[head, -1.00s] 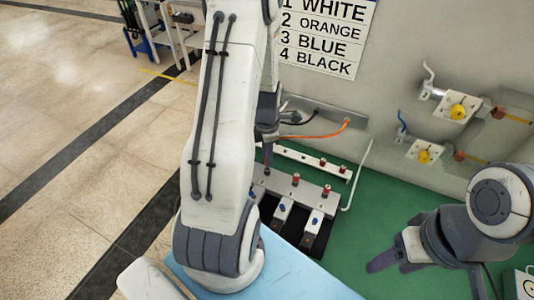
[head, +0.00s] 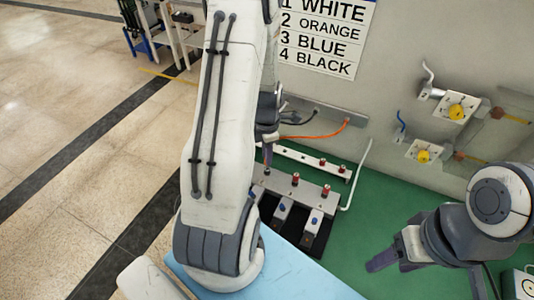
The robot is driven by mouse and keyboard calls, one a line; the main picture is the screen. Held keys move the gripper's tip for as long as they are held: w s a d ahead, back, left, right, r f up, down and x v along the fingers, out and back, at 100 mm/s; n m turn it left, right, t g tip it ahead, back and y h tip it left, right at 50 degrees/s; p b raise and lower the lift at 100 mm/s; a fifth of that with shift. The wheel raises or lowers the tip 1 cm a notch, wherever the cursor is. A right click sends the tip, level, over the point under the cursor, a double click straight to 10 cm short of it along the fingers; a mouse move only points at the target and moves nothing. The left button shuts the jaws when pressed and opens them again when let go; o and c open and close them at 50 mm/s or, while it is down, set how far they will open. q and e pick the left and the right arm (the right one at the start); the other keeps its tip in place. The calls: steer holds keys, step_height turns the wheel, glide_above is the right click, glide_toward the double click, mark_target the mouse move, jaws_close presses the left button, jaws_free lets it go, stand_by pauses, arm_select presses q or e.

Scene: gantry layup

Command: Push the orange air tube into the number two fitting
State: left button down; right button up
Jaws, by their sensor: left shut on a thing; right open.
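The orange air tube (head: 318,136) runs from the wall bracket (head: 345,119) leftward to my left gripper (head: 267,158). My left gripper points down over the left end of the grey manifold block (head: 310,190) and is shut on the tube; the held end is mostly hidden by the fingers and arm. Red-topped fittings (head: 295,179) stand on the block. I cannot tell which fitting is number two, as my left arm covers the block's left part. My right gripper (head: 374,262) is open and empty over the green surface at the right.
The wall sign (head: 322,38) lists 1 white, 2 orange, 3 blue, 4 black. A white rail (head: 310,160) with red fittings lies behind the block. Yellow-knobbed valves (head: 457,112) are on the wall at right. The green surface (head: 355,240) has free room.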

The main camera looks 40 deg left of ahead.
arm_select(q)
steer(key=shift+f+b, duration=1.05)
steer(key=shift+f, duration=0.35)
stand_by(0.5)
steer(key=c, duration=0.7)
jaws_free()
step_height(320, 180, up, 11)
steer(key=shift+f+b, duration=0.2)
steer(key=shift+b, duration=0.45)
